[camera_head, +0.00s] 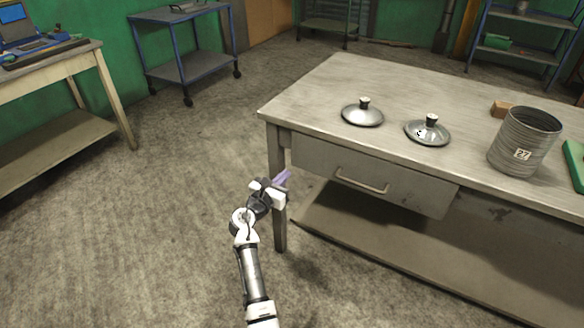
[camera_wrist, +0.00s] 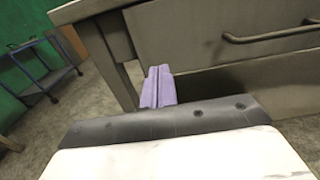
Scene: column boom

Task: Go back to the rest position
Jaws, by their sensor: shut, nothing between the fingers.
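My gripper (camera_head: 284,177) has purple fingers and is in front of the table's left front leg in the head view, below the table top's edge. In the wrist view my gripper (camera_wrist: 159,88) shows its two purple fingers side by side, shut with nothing between them. Behind them are the table leg and the closed-looking drawer front (camera_wrist: 220,30). The fingers appear apart from the table, though the exact gap is hard to tell.
The workbench (camera_head: 320,90) holds two metal lids (camera_head: 362,113) (camera_head: 427,131), a ribbed bucket (camera_head: 522,142) marked 27 and a small brown block (camera_head: 501,109). A drawer handle (camera_head: 361,182) sticks out at the front. The floor (camera_head: 150,220) to the left is clear.

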